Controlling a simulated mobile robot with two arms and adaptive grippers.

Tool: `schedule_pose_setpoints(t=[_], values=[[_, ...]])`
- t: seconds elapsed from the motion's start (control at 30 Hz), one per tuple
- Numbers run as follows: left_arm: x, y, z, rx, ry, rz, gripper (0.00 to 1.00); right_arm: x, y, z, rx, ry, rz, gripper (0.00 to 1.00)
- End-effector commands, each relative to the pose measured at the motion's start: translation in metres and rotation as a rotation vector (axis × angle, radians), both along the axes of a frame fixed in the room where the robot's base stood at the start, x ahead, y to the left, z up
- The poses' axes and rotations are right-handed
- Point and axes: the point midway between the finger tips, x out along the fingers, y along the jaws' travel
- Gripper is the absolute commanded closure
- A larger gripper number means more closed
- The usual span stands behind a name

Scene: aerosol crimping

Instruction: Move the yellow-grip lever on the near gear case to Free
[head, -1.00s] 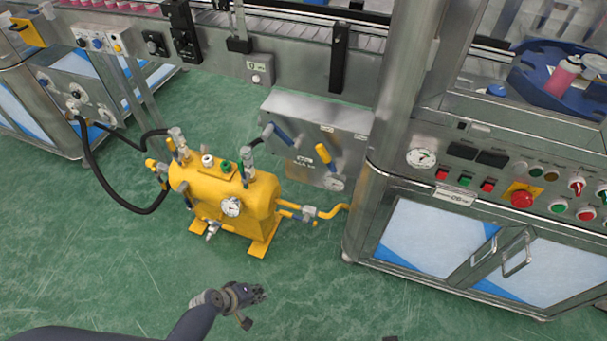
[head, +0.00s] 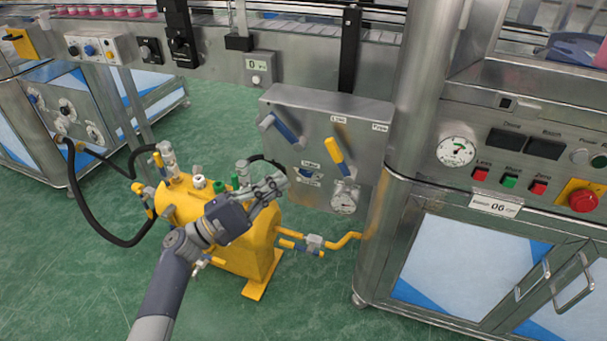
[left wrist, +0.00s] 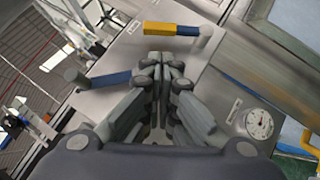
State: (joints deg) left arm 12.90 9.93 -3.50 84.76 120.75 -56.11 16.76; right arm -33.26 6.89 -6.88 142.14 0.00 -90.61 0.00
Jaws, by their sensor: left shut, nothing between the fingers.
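The near gear case (head: 374,150) is a grey metal box beside the steel column. On its face is the yellow-grip lever (head: 334,150); its grip slants up and left toward the left of two small labels at the top. The right label appears to read Free. The lever also shows at the top of the left wrist view (left wrist: 172,29). A blue-grip lever (head: 286,131) is on the same face, to the left. My left gripper (head: 275,186) is shut and empty, below and left of the yellow lever, apart from it. My right gripper is not in view.
A yellow tank unit (head: 262,240) with valves stands behind my left gripper. A round gauge (head: 344,201) sits low on the case. The steel column (head: 405,150) and a control panel (head: 540,150) are to the right. Green floor is open in front.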

Motion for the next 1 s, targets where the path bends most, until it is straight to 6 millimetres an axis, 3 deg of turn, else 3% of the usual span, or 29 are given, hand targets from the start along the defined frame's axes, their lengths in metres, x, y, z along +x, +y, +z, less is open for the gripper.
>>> schedule_pose_setpoints(t=[0.53, 1.0], values=[[0.041, -0.068, 0.031, 0.000, 0.000, 0.000, 1.00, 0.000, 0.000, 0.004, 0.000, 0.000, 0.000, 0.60], [0.047, -0.079, 0.035, 0.001, 0.001, 0.001, 1.00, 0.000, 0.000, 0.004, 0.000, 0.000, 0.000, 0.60]])
